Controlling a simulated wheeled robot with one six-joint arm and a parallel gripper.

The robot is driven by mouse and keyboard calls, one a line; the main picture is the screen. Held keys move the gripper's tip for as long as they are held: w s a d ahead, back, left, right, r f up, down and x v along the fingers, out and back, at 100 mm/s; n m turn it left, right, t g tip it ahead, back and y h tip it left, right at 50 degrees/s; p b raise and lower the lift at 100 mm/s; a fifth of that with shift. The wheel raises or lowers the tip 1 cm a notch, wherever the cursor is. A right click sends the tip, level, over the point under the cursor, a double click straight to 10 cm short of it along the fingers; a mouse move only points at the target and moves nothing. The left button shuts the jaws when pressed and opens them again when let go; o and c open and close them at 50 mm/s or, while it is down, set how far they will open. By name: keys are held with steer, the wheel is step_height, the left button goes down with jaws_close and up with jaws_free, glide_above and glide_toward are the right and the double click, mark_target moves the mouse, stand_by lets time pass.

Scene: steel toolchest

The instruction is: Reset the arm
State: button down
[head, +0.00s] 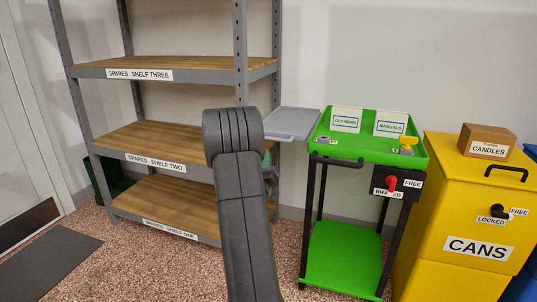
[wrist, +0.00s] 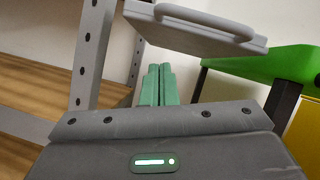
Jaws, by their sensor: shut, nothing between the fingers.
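My gripper (wrist: 155,85) shows in the wrist view as two green fingers, side by side and touching, with nothing between them. In the head view my dark grey arm rises in the middle. It hides most of my gripper, and only a bit of green shows at the arm's right edge. The fingers are below a grey flat panel (wrist: 200,28) with a handle, apart from it as far as I can tell. The panel also shows in the head view (head: 292,123), at the left of the green cart (head: 320,149).
A shelf rack (head: 190,73) with wooden boards, all bare, stands left of my arm. The green cart carries two signs and a yellow knob (head: 408,142). A yellow CANS bin (head: 450,200) with a cardboard box (head: 487,140) on top stands right. A floor mat (head: 50,265) lies left.

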steer(key=a+p+v, duration=0.1)
steer(key=v, duration=0.8)
steer(key=shift+a, duration=0.2)
